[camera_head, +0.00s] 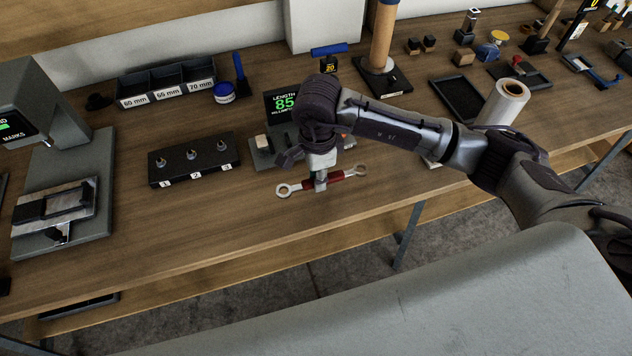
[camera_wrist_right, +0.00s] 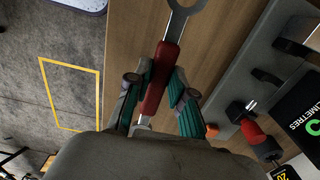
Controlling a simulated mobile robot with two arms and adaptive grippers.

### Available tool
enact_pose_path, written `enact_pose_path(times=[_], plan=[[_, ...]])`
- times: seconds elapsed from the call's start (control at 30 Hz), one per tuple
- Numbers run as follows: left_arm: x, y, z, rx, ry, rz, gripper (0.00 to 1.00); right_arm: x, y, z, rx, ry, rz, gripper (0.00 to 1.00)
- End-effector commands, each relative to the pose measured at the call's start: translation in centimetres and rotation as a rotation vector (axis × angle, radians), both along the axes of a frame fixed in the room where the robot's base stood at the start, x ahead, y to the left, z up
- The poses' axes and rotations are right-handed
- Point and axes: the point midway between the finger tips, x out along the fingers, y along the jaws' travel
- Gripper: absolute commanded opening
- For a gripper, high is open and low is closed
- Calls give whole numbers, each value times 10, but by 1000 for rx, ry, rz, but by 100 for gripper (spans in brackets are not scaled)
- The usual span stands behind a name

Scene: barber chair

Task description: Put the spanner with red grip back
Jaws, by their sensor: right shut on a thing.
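The spanner with the red grip (camera_head: 341,176) has metal ring ends and lies at or just above the wooden bench, near its front edge. It also shows in the right wrist view (camera_wrist_right: 160,75), with its red grip between my fingers. My right gripper (camera_head: 321,184) points down and is shut on the spanner's grip. In the right wrist view my two green-padded fingers (camera_wrist_right: 163,103) are on either side of the grip. I cannot tell whether the spanner touches the bench. My left gripper is in neither view.
A black block with numbered pegs (camera_head: 194,160) is to the left. Black bins labelled in mm (camera_head: 166,84) are at the back.

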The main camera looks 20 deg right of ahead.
Motion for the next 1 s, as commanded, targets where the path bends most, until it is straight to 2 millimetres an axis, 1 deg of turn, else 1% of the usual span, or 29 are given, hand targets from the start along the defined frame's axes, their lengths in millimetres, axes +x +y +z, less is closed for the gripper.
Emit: enact_pose_path(times=[0.03,0.17,0.3,0.4,0.63,0.77,0.8,0.87,0.9,0.93,1.0], plan=[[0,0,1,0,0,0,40,1,3,-1,1,1,0,0],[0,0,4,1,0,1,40,1,4,-10,0,2,-1,0],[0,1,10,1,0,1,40,0,3,-30,0,5,-1,0],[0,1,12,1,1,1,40,1,4,-41,0,2,0,0],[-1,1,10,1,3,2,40,2,3,-43,0,-1,1,0],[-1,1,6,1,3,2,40,2,3,-47,0,-1,1,0],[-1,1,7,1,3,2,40,1,3,-46,0,0,1,27],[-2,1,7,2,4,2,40,1,3,-46,0,0,1,37],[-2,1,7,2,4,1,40,1,3,-45,0,0,1,44],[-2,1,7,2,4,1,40,1,3,-45,0,0,1,47],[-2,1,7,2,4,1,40,1,3,-45,0,0,1,47]])
